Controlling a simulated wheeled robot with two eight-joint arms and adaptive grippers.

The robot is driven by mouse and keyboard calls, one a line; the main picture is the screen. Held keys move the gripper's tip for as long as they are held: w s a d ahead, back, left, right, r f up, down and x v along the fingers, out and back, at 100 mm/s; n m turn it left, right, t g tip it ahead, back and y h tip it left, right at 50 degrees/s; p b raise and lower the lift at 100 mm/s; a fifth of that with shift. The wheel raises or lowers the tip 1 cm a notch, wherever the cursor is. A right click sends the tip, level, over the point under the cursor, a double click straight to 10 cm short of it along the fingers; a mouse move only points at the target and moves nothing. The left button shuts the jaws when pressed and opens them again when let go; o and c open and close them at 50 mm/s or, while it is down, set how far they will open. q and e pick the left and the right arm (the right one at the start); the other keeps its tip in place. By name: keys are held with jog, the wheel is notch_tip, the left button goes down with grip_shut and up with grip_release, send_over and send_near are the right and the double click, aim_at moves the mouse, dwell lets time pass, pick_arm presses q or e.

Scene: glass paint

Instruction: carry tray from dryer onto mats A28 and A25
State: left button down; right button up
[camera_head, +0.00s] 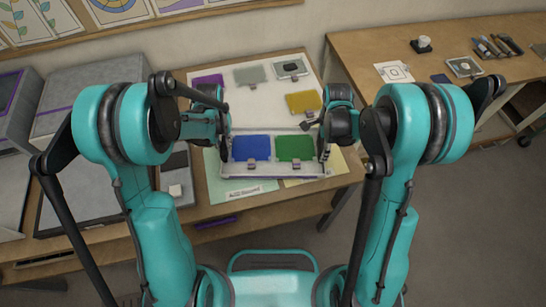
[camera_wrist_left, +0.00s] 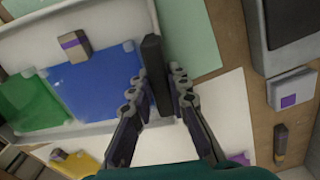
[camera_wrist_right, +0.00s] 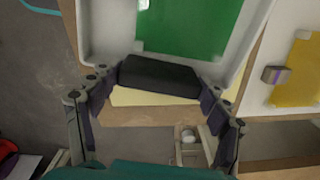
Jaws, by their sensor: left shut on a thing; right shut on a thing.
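A white tray (camera_head: 272,183) carries a blue panel (camera_head: 251,148) and a green panel (camera_head: 295,148), each with a small clip at its front. My left gripper (camera_wrist_left: 158,88) is shut on the dark handle (camera_wrist_left: 156,75) at the tray's left end. My right gripper (camera_wrist_right: 158,88) is shut on the dark handle (camera_wrist_right: 160,76) at the right end. The tray lies over a pale green mat (camera_head: 215,175) on the left and a pale yellow mat (camera_head: 350,161) on the right, mostly hiding both. I cannot tell whether it touches them. The mats' labels are not legible.
A white board (camera_head: 225,97) behind the tray holds purple, grey-green and yellow (camera_head: 303,102) panels. A grey machine (camera_head: 92,85) stands to the left. A second bench (camera_head: 370,55) with tools is at the right. The table's front edge runs close before the tray.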

pick_arm(q)
jog(key=shift+f+b, duration=0.5)
jog(key=shift+f, duration=0.2)
pick_arm(e)
jog(key=shift+f, duration=0.7)
pick_arm(q)
jog(key=c, duration=1.5)
grip_release()
jog(key=shift+r, duration=0.15)
pick_arm(e)
jog(key=o, duration=1.6)
jog(key=shift+r, duration=0.15)
pick_arm(q)
jog(key=shift+o, duration=0.2)
notch_tip(320, 180, up, 12)
jog(key=shift+f, duration=0.25)
pick_arm(e)
jog(key=shift+r, duration=0.15)
pick_arm(q)
jog(key=shift+r, duration=0.25)
pick_arm(e)
notch_tip(320, 180, up, 12)
jog(key=shift+f, duration=0.15)
